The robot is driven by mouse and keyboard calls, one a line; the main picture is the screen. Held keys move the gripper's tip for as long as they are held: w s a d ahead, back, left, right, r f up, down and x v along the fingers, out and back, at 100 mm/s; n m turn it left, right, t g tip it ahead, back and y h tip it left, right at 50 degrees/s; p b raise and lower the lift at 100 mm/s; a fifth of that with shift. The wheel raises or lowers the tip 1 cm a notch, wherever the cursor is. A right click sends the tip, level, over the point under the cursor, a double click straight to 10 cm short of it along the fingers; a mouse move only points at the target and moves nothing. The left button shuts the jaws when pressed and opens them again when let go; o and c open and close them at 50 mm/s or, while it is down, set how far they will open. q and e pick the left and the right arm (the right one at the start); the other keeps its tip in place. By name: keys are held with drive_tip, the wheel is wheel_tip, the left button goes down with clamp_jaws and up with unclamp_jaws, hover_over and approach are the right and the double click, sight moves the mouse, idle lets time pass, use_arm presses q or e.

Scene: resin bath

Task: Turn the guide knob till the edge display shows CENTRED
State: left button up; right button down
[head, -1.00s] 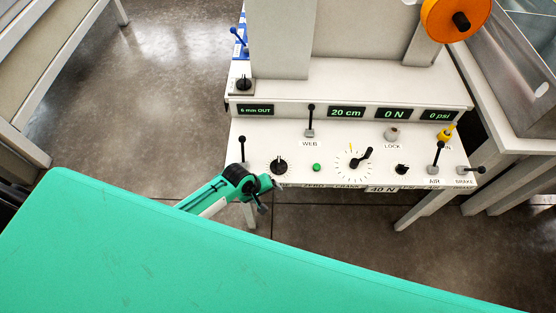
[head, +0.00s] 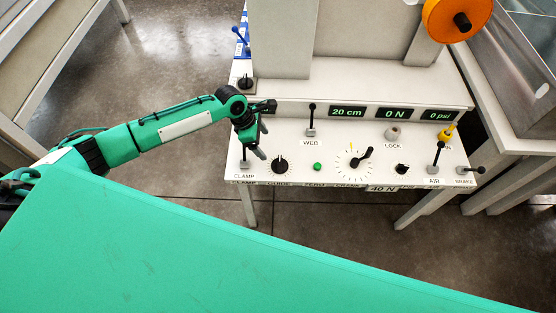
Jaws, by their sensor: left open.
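The guide knob (head: 280,165) is a black round knob with a white pointer mark, above the GUIDE label on the white console's sloped front. The edge display (head: 270,106) is mostly hidden behind my left gripper, and its reading cannot be seen now. My left gripper (head: 256,150) is open and empty, pointing down over the left end of the console, up and to the left of the guide knob and apart from it. My right gripper is not in view.
The clamp lever (head: 245,162) stands partly behind my left gripper. A green button (head: 317,167), the crank dial (head: 354,163) and the web lever (head: 311,120) are to the right of the knob. Other displays (head: 347,112) read 20 cm, 0 N and 0 psi.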

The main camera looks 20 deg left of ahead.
sight(279, 162)
use_arm(q)
drive_tip(key=x, duration=1.3)
drive_tip(key=shift+d, duration=0.1)
